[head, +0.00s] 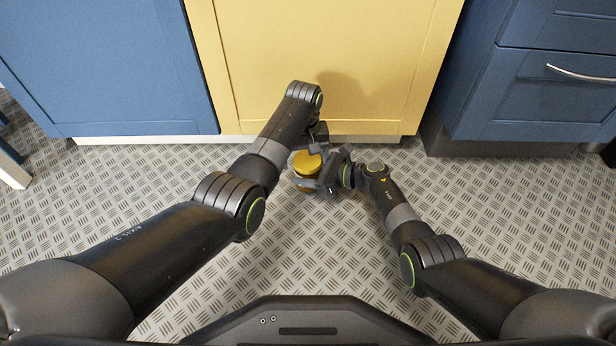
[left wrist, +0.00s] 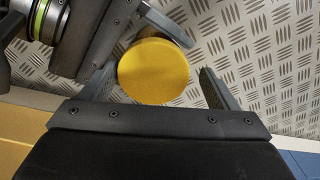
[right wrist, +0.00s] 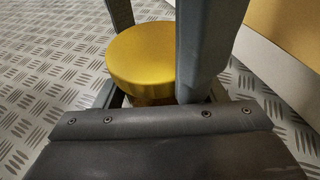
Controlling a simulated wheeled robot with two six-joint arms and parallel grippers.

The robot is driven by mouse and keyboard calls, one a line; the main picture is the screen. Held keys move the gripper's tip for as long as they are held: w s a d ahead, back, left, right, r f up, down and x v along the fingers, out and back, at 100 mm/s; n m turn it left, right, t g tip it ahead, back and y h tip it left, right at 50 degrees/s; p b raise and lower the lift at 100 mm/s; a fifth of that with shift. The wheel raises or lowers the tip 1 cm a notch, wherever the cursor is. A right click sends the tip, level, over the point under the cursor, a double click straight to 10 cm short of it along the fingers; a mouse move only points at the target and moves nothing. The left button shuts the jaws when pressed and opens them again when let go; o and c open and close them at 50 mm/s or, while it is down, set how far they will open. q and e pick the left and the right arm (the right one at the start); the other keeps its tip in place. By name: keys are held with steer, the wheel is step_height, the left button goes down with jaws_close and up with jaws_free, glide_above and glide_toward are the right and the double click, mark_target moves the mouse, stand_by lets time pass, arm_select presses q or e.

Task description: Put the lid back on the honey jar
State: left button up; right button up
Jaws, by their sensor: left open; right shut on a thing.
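The honey jar (head: 307,187) has the round golden-yellow lid (head: 306,163) on its top. The lid looks level in the right wrist view (right wrist: 146,58), with a strip of amber jar (right wrist: 152,100) below it. Whether it is fully seated I cannot tell. My right gripper (head: 322,181) is shut on the jar from the right, its fingers either side below the lid. My left gripper (head: 314,147) is open over the jar. In the left wrist view the lid (left wrist: 153,71) lies between its spread fingers, apart from them. Much of the jar is hidden.
A yellow cabinet door (head: 250,60) stands just behind the grippers, with blue cabinets to the left (head: 100,70) and right (head: 540,100). The patterned metal floor (head: 310,250) is clear towards my base. Whether the jar touches the floor is unclear.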

steer(key=shift+s+f, duration=0.1)
steer(key=shift+f, duration=0.05)
arm_select(q)
step_height(320, 180, up, 11)
steer(key=shift+d, duration=0.1)
arm_select(e)
steer(key=o, duration=2)
steer(key=shift+c, duration=0.2)
